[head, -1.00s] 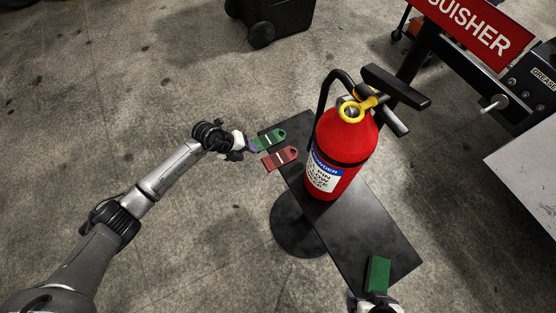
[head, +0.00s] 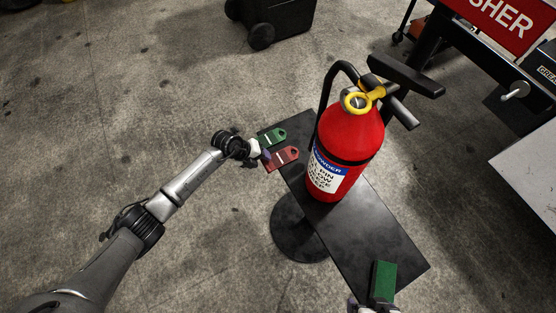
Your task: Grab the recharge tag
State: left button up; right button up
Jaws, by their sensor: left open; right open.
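A red tag (head: 284,157) and a green tag (head: 272,136), each with a hole at one end, lie side by side at the far end of a narrow black stand (head: 385,237), their left ends at its edge. I cannot read which is the recharge tag. My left gripper (head: 264,154) is open at the left ends of the tags, close to the red one; I cannot tell whether it touches. My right gripper (head: 368,303) is open at the bottom edge, mostly cut off, beside a green block (head: 383,281) on the near end of the stand.
A red fire extinguisher (head: 345,150) stands upright on the stand, just right of the tags. A black wheeled bin (head: 272,18) is at the top. A red sign (head: 505,22) and a grey table (head: 530,160) are at the right. The floor at left is clear.

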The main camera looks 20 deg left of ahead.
pick_arm(q)
grip_shut()
dwell(0.4)
jog(key=shift+r, duration=0.15)
